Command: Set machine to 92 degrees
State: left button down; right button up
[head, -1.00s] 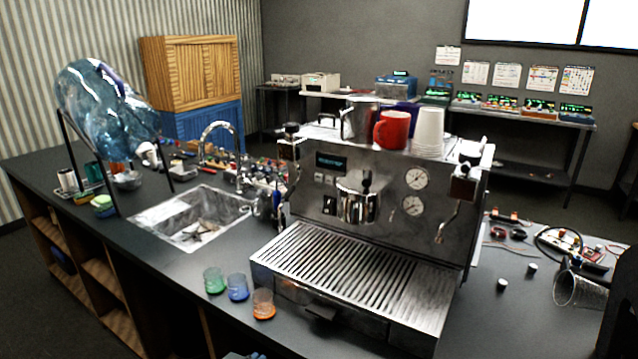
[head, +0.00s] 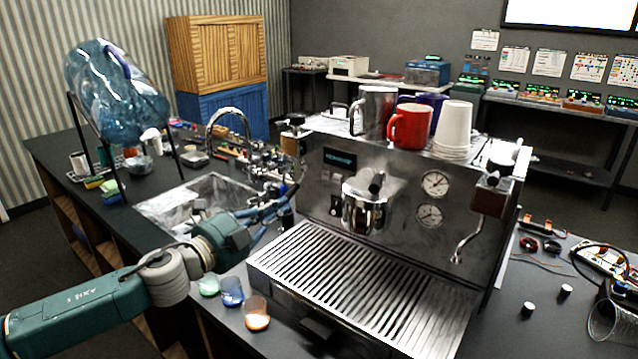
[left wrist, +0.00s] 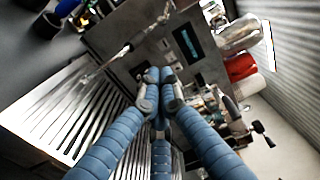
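The steel espresso machine (head: 400,215) stands on the counter. Its small dark display (head: 340,159) shows greenish characters too small to read; it also shows in the left wrist view (left wrist: 187,45). Small light buttons (head: 331,177) sit under the display, with a dark switch (head: 335,204) below them. My left gripper (head: 292,180) is at the machine's left front side, left of the display. In the left wrist view its blue fingers (left wrist: 160,84) point at the front panel with their tips together and nothing visible between them. Contact with the panel cannot be told. My right gripper is not in view.
A steel jug (head: 374,112), red mug (head: 408,127) and white cups (head: 453,125) stand on the machine. The slatted drip tray (head: 350,285) juts forward. Small glasses (head: 256,313) stand near my left arm. A sink (head: 165,205) lies behind it.

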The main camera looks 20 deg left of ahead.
pick_arm(q)
jog(key=p, duration=0.3)
send_near(325, 179)
jog(key=p+x, duration=0.2)
jog(key=x, duration=0.3)
jog(key=shift+w+d, duration=0.15)
jog(key=shift+w, duration=0.2)
jog(key=shift+w+d, duration=0.2)
jog(key=shift+w, duration=0.45)
